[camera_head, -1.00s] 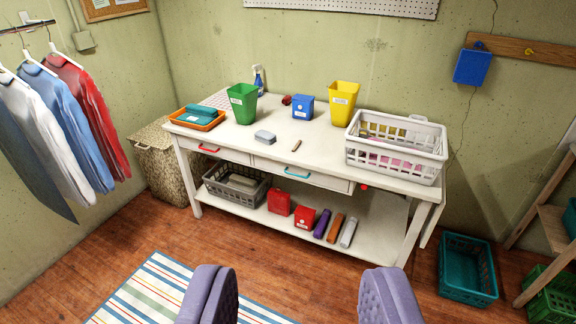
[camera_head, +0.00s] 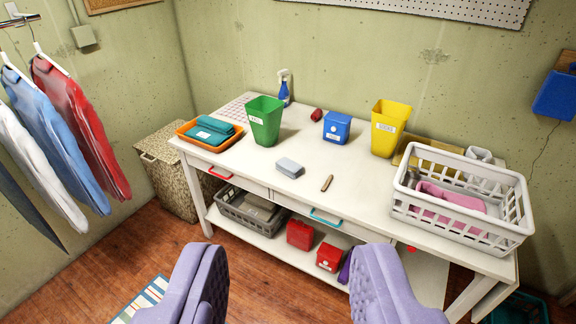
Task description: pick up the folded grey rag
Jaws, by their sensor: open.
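A small light grey folded piece (camera_head: 290,168), which looks like the folded grey rag, lies flat on the white table (camera_head: 352,205), near its front edge and left of the middle. My gripper (camera_head: 289,265) shows as two purple padded fingers at the bottom of the view. The fingers are wide apart with nothing between them. The rag is beyond the fingertips, between them from left to right, and apart from them.
A green bin (camera_head: 264,122), a blue box (camera_head: 337,127) and a yellow bin (camera_head: 388,128) stand behind the rag. A small brown piece (camera_head: 327,183) lies to its right. An orange tray (camera_head: 186,133) is at left, a white basket (camera_head: 440,227) at right. Clear tabletop surrounds the rag.

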